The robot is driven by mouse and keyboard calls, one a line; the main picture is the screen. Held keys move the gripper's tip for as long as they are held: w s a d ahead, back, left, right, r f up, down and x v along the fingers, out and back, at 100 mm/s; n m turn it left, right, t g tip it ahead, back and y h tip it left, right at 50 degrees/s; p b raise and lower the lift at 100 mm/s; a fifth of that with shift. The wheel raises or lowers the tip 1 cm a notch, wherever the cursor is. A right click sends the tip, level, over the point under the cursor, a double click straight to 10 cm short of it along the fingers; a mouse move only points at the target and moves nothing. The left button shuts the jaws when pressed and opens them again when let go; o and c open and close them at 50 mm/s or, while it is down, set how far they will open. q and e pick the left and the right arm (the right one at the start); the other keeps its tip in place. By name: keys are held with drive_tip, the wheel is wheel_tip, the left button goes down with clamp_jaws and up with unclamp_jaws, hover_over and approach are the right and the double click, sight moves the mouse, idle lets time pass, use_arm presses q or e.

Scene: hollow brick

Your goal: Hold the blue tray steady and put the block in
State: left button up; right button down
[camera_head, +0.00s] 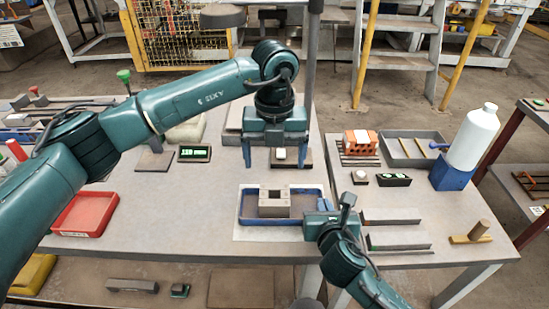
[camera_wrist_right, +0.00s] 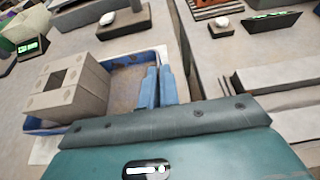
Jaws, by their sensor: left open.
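The blue tray (camera_head: 246,222) lies on the table's pale front area; it also shows in the right wrist view (camera_wrist_right: 45,128). The grey hollow block (camera_head: 274,210) sits upright inside the tray, with bare tray floor on both sides; its square opening faces up in the right wrist view (camera_wrist_right: 62,95). My left gripper (camera_head: 275,168) is open and empty, behind and above the block, fingers pointing down. My right gripper (camera_head: 308,212) is at the tray's right side. In the right wrist view its blue fingers (camera_wrist_right: 158,80) are close together at the tray's right wall, apparently pinching it.
A red tray (camera_head: 85,214) lies to the left. A brick-red block (camera_head: 361,142), a grey tray (camera_head: 415,150) and a white bottle (camera_head: 473,138) stand at the right. Grey rails (camera_head: 392,217) lie right of my right gripper. The table between the red and blue trays is clear.

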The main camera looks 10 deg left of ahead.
drive_tip(key=c, duration=1.6)
unclamp_jaws()
drive_tip(key=shift+o, duration=0.2)
